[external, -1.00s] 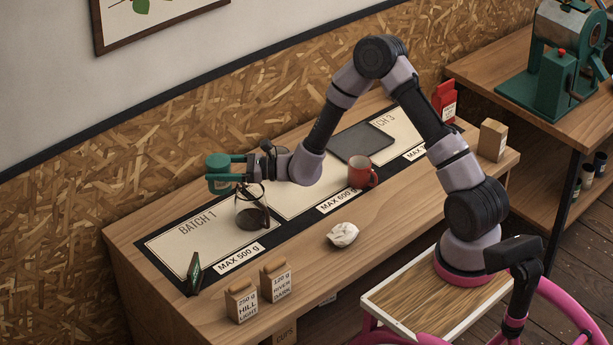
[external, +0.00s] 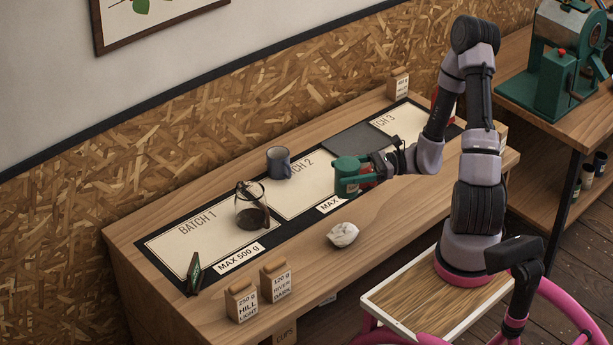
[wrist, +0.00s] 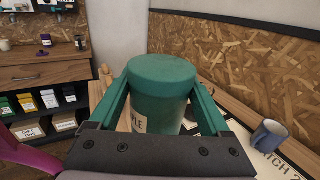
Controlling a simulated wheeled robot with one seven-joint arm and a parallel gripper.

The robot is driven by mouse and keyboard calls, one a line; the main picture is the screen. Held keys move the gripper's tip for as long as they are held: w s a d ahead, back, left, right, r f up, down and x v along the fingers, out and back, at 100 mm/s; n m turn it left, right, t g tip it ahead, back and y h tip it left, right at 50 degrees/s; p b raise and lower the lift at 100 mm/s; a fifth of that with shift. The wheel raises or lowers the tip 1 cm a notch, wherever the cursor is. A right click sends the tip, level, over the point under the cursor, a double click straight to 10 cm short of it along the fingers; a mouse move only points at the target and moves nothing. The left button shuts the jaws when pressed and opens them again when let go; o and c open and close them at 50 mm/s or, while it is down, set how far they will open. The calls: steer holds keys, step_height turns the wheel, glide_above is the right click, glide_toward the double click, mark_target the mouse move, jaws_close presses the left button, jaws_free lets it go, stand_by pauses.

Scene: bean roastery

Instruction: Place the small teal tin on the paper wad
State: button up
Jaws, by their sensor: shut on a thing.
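The small teal tin (wrist: 163,82) is upright between the green fingers of my gripper (wrist: 160,100) in the wrist view, with part of a pale label showing. In the external view the tin (external: 346,172) is held above the bench near the right side of the Batch 2 mat, and my gripper (external: 350,180) is shut on it. The paper wad (external: 342,235) is a crumpled white lump on the bare wood near the front edge. The tin is apart from the wad, above and behind it. The wad does not show in the wrist view.
A glass carafe (external: 251,207) stands on the Batch 1 mat. A grey-blue mug (external: 279,163) stands behind it to the right. Two labelled bags (external: 241,301) stand at the front. Bare wood surrounds the wad.

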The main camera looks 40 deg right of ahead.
steer(key=shift+w+f, duration=0.15)
steer(key=shift+f, duration=0.55)
glide_above(343, 231)
step_height(343, 231, down, 13)
steer(key=shift+r, duration=0.1)
